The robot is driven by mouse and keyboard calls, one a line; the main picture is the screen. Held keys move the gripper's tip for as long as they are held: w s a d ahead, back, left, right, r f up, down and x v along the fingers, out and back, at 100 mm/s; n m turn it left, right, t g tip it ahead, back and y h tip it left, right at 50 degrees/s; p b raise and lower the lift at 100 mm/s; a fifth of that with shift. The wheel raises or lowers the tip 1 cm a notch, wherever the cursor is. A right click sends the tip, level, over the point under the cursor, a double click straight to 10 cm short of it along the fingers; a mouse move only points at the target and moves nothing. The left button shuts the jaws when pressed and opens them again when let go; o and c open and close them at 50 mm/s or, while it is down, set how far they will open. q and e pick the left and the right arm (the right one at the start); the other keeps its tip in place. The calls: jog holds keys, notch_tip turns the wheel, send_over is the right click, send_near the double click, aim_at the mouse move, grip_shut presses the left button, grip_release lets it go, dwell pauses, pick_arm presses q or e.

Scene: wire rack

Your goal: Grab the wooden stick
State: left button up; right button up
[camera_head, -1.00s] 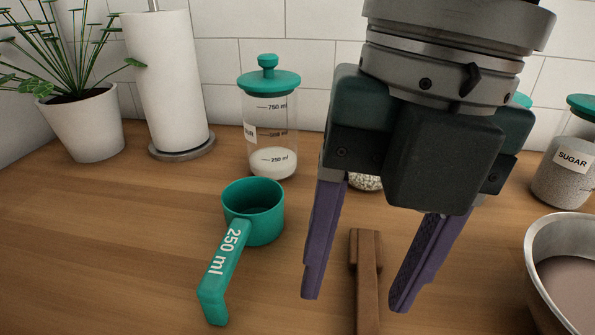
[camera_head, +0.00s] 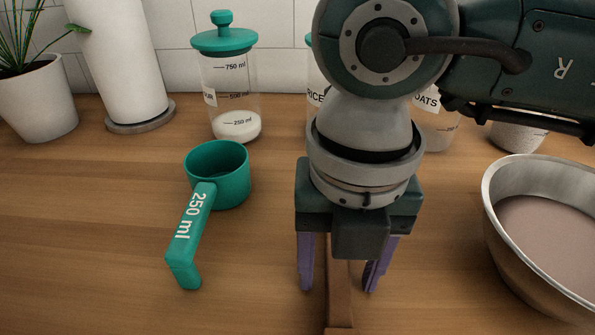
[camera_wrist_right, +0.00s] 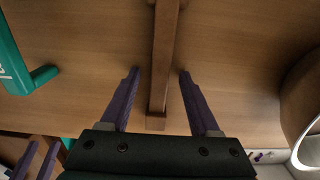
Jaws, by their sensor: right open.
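The wooden stick (camera_head: 340,300) lies on the wooden counter, pointing away from me; its far part is hidden behind my right gripper in the head view. My right gripper (camera_head: 338,288) points down over it, open, with one purple finger on each side of the stick. In the right wrist view the stick (camera_wrist_right: 163,60) runs between the fingertips of my right gripper (camera_wrist_right: 159,71), with a gap on both sides. Two purple fingers, apart, at the lower left of the right wrist view look like my left gripper (camera_wrist_right: 40,150); it is away from the stick.
A green measuring cup (camera_head: 217,180) stands left of the stick, its handle towards me. A metal bowl (camera_head: 495,215) is at the right. A lidded jar (camera_head: 232,90), a paper roll (camera_head: 115,60) and a potted plant (camera_head: 38,100) stand at the back. Other jars are partly hidden by my arm.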

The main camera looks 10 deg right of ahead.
jog(key=shift+c, duration=0.3)
grip_shut()
dwell(0.3)
